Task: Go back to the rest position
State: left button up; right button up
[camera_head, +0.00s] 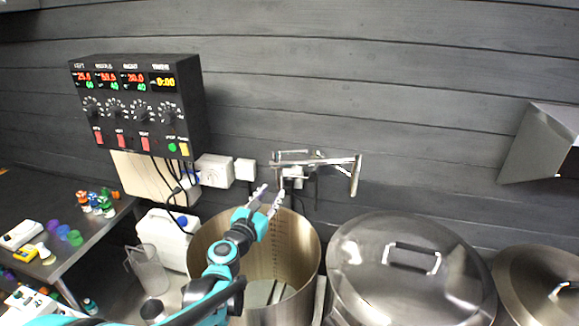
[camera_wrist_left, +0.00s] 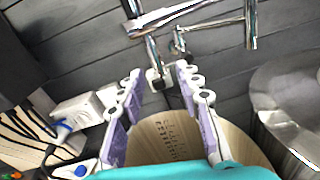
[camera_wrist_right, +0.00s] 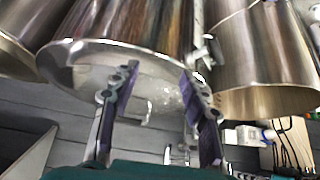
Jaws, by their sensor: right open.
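My left gripper (camera_head: 271,196) is teal with pale fingers and is over the open steel pot (camera_head: 305,245). In the left wrist view its fingers (camera_wrist_left: 160,78) stand apart with nothing between them, below a chrome tap (camera_wrist_left: 195,18) on the wall. The tap also shows in the head view, a little beyond and above the gripper. My right gripper (camera_wrist_right: 158,75) is open and empty in its own wrist view, which looks upside down. The right gripper is not in the head view.
A black control box (camera_head: 135,108) with displays and knobs hangs on the wall. A lidded steel pot (camera_head: 410,285) stands right of the open one. A white canister (camera_head: 165,238) and a clear jug (camera_head: 150,272) stand left. A steel table (camera_head: 45,205) holds small items.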

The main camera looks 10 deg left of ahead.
pick_arm(q)
jog(key=s+d+f+m+g+h+b, duration=0.1)
jog(key=s+d+f+m+g+b, duration=0.25)
jog(key=s+f+m, duration=0.45)
jog(key=s+d+f+m+g+h+b, duration=0.15)
jog(key=s+d+f+m+b, duration=0.35)
jog(key=m, duration=0.5)
jog(key=s+a+f+m+g+y+b, duration=0.2)
jog(key=s+a+f+m+b, duration=0.1)
jog(key=s+f+m, duration=0.4)
jog(key=s+a+f+m+g+y+b, duration=0.3)
jog(key=s+f+m, duration=0.4)
jog(key=s, duration=0.3)
jog(key=shift+a+f+m+g, duration=0.35)
jog(key=shift+a+f, duration=0.3)
jog(key=shift+a, duration=0.25)
